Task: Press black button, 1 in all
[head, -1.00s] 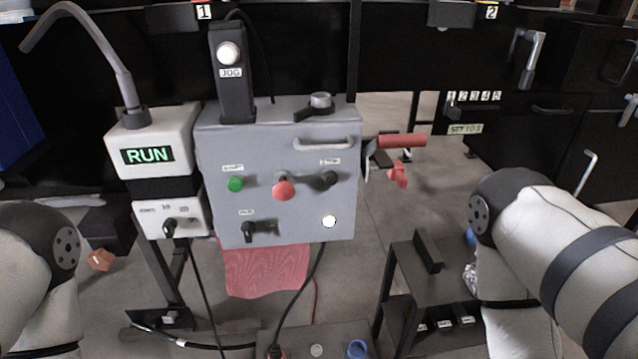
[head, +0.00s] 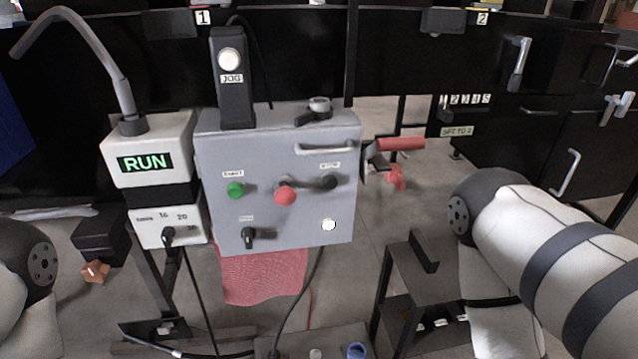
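A grey control box (head: 265,150) stands in the middle of the head view. Its black button (head: 328,181), under a small label that looks like STOP, is on the right of the front face. A red mushroom button (head: 285,195) and a green button (head: 236,190) sit to its left. A black selector knob (head: 249,235) is at the lower left and a white round lamp or button (head: 328,225) at the lower right. Parts of both my arms show at the left and right edges. Neither gripper is in view.
A white unit with a RUN display (head: 145,162) stands left of the box. A JOG pendant (head: 231,75) is on top. A red-handled lever (head: 400,145) sticks out at the right. A dark cart (head: 420,285) stands at the lower right. Red cloth (head: 262,277) hangs below.

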